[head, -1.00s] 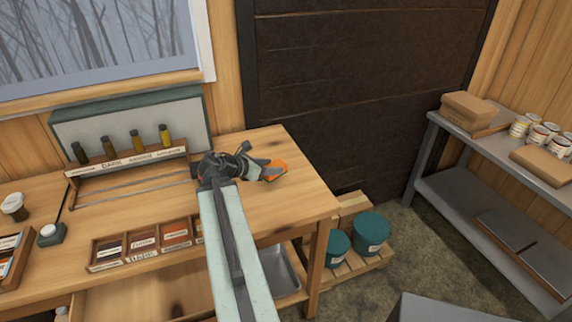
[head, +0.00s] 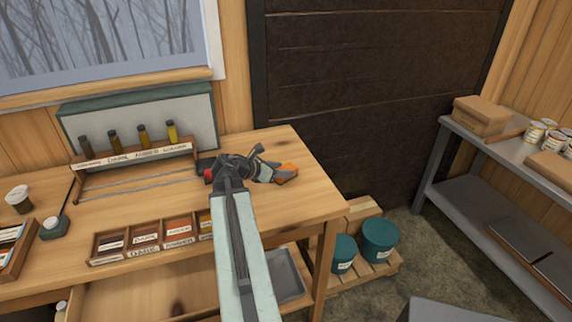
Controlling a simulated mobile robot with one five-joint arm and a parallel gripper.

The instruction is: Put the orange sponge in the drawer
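The orange sponge (head: 288,168) shows as a small orange patch at the right end of the wooden worktable, at the tip of my arm. My gripper (head: 279,174) is right at the sponge, its dark fingers overlapping part of it. I cannot tell whether the fingers are closed on it or whether it is clear of the tabletop. An open wooden drawer (head: 140,297) shows below the table's front edge at lower left.
A labelled sample box (head: 150,250) lies near the table's front edge, left of my arm. A rack with several bottles (head: 143,134) stands behind. A grey metal tray (head: 290,283) sits under the table. Green buckets (head: 380,238) and a grey shelf (head: 450,150) are at right.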

